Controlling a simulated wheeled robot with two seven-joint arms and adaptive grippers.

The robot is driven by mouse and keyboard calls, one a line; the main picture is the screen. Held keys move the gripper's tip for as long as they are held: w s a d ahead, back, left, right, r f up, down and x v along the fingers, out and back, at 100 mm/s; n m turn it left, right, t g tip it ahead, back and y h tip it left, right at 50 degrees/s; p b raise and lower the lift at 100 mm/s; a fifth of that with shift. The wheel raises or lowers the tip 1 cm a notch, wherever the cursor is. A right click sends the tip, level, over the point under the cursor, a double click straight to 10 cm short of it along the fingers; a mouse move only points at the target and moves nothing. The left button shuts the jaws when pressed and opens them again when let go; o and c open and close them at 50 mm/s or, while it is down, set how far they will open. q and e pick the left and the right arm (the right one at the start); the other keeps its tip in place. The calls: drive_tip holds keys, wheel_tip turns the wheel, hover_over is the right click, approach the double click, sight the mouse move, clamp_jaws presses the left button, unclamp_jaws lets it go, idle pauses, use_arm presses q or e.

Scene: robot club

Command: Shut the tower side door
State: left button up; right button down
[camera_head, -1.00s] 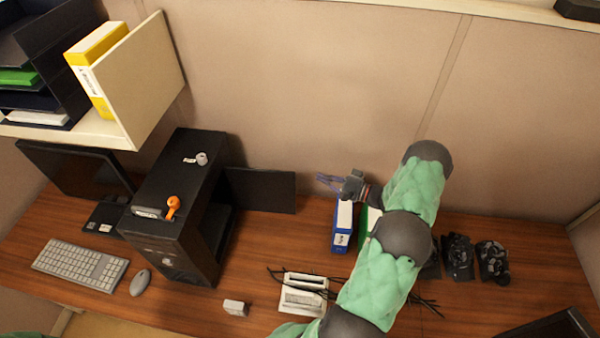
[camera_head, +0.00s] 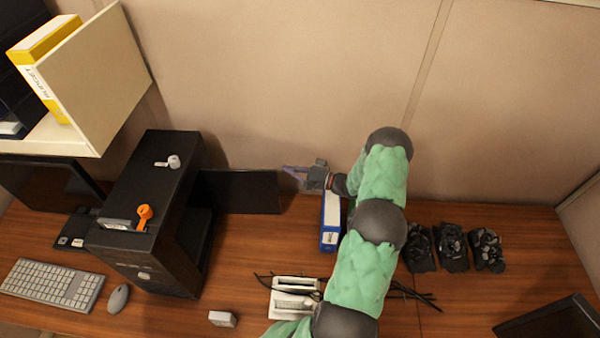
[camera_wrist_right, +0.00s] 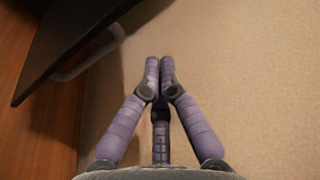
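The black computer tower (camera_head: 150,215) stands on the desk left of centre. Its side door (camera_head: 240,191) is a dark panel that stands swung open at the tower's back right, near the wall. In the right wrist view the door (camera_wrist_right: 75,35) fills the upper left, with a pale curved handle on it. My right gripper (camera_head: 287,172) is beside the door's free edge, close to the back wall. Its purple fingertips (camera_wrist_right: 160,62) are together with nothing between them. I cannot tell whether it touches the door. My left gripper is in neither view.
A blue binder (camera_head: 331,222) stands below my right gripper. A white box with black cables (camera_head: 294,298) and a small white block (camera_head: 222,319) lie in front. Several black items (camera_head: 453,248) sit at right. An orange item (camera_head: 144,216) lies on the tower. A shelf (camera_head: 95,75) overhangs at left.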

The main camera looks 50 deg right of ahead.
drive_tip(key=a, duration=0.4)
drive_tip(key=shift+w+a+p, duration=0.1)
drive_tip(key=shift+w+p, duration=0.05)
drive_tip(key=shift+p, duration=0.2)
drive_tip(key=shift+a, duration=0.15)
